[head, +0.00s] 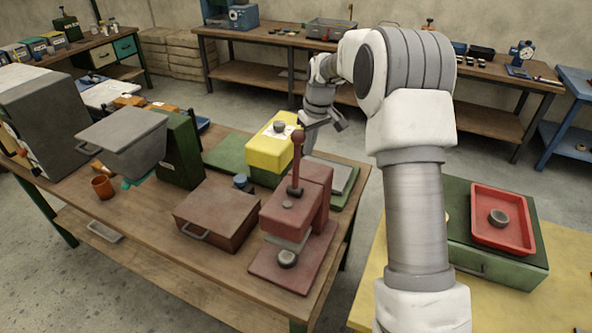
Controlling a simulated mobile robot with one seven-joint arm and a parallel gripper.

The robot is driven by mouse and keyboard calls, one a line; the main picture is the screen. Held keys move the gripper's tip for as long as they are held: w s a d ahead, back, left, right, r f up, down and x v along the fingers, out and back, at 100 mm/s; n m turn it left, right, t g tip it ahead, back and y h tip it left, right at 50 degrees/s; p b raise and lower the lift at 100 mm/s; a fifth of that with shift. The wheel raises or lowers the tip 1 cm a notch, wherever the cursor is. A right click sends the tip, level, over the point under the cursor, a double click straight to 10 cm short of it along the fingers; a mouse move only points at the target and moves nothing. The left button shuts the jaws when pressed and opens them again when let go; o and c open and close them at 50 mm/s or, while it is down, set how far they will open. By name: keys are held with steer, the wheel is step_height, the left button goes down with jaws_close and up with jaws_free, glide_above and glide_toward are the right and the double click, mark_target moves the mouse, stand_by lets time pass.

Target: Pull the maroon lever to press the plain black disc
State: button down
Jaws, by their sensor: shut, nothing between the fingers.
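The maroon press (300,215) stands at the front right corner of the wooden table. Its maroon lever (297,160) stands nearly upright, with a round knob on top. A dark disc with a greyish top (287,258) lies on the front of the press's base plate, seemingly in front of the press head. I cannot tell whether it is plain. My gripper (318,127) is shut and empty. It shows just right of the lever's knob; the picture does not settle the gap in depth, and the fingertips are small and partly hidden.
A yellow press (268,148) with a dark disc on top stands behind. A brown box (216,214) with a handle sits left of the maroon press. A red tray (481,238) on a green case, holding another disc, is at right. A green press with a grey head (125,139) stands left.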

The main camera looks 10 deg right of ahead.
step_height(320, 180, up, 10)
steer(key=w+d+p, duration=0.1)
steer(key=p, duration=0.3)
steer(key=shift+w, duration=0.3)
steer(key=shift+f, duration=0.1)
steer(key=s+a+r+m+t+b, duration=0.1)
steer(key=s+r, duration=0.2)
steer(key=s, duration=0.3)
steer(key=s+r+m+h+b, duration=0.1)
steer(key=s+r+b, duration=0.15)
steer(key=s, duration=0.45)
steer(key=s+a+r+t, duration=0.1)
steer(key=s+r, duration=0.3)
steer(key=s, duration=0.2)
steer(key=s+f+m+b, duration=0.1)
steer(key=s+f+b, duration=0.1)
steer(key=s, duration=0.8)
steer(key=s+f+m+t+b, duration=0.1)
steer(key=s+f, duration=0.4)
steer(key=s, duration=0.6)
steer(key=shift+f+m+t+b, duration=0.15)
steer(key=shift+m+t+b, duration=0.2)
steer(key=shift+m, duration=0.25)
